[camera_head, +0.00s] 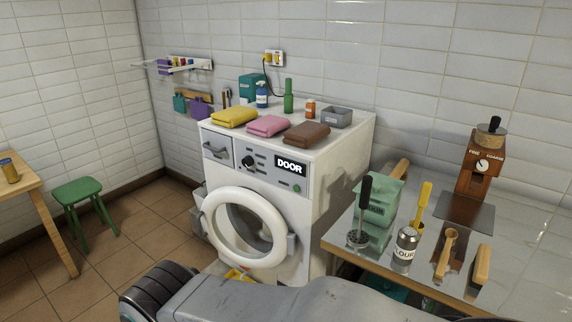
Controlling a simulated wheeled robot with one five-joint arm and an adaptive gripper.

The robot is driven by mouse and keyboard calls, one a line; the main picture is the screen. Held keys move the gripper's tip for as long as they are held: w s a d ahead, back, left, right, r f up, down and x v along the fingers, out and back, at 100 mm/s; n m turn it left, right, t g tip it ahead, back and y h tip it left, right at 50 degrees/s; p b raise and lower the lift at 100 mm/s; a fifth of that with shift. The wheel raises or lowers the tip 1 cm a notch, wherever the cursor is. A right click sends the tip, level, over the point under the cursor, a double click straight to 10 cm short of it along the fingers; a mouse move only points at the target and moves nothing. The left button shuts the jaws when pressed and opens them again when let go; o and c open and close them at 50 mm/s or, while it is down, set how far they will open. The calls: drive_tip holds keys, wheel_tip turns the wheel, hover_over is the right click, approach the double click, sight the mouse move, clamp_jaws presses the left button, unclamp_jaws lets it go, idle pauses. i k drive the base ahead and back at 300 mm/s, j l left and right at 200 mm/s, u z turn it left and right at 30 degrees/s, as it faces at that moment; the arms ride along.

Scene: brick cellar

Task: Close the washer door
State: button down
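The white washer (325,185) stands against the tiled wall, with a label reading DOOR on its control panel. Its round door (214,236) is a thick white ring around a dark grey window. The ring stands out from the washer's front. A grey block sits at its left edge and a grey handle (290,247) at its right edge. I cannot tell for certain whether the door is fully shut or slightly ajar. My gripper is not in view; a grey part of my own body fills the bottom middle and overlaps the area below the door.
Folded yellow (234,117), pink (267,126) and brown (307,133) towels lie on the washer. A counter (349,236) with a flour shaker (405,243) and utensils stands close at right. A green stool (82,193) and wooden table (27,180) are at left. Floor between is clear.

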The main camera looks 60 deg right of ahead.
sight(284, 241)
drive_tip(key=z, duration=2)
